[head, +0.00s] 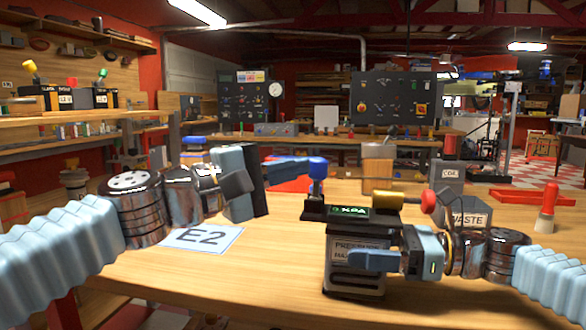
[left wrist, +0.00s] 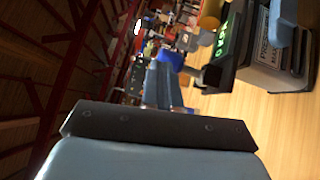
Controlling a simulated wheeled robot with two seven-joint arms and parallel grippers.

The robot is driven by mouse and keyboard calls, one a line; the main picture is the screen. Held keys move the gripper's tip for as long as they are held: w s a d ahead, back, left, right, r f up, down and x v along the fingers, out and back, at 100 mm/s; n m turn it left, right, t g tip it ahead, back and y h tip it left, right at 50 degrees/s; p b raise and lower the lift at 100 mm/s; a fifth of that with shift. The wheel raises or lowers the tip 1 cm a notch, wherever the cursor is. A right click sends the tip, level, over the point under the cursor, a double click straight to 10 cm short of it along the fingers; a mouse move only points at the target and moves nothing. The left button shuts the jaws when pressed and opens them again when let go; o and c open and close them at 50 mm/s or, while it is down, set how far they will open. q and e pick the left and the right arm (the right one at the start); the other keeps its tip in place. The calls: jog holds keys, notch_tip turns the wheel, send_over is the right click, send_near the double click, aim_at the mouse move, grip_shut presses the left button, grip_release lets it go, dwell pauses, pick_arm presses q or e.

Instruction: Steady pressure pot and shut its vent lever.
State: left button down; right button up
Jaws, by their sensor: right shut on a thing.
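The pressure pot (head: 340,277) is a dark box with a green KPA display and a white label, upright on the bench. It also shows at the upper right of the left wrist view (left wrist: 277,75). A blue-capped upright post (head: 317,172) stands at its left end. A yellow cylinder (head: 388,197) and red ball knob (head: 428,201) are at its upper right. I cannot tell which part is the vent lever. My right gripper (head: 365,261) is shut on the pot's body. My left gripper (head: 297,168) has its fingers together, tips close to the blue cap; contact is unclear.
A sheet marked E2 (head: 203,238) lies left of the pot. A grey waste bin (head: 478,212) stands behind my right wrist. A red-and-white cone-like object (head: 546,208) and a red bar (head: 515,194) are at the right. The bench front is clear.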

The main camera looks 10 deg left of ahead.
pick_arm(q)
jog(key=r+v, duration=0.1)
jog(key=v, duration=1.2)
jog(key=shift+s+a+r, duration=0.2)
jog(key=shift+r, duration=0.25)
pick_arm(e)
jog(key=o, duration=1)
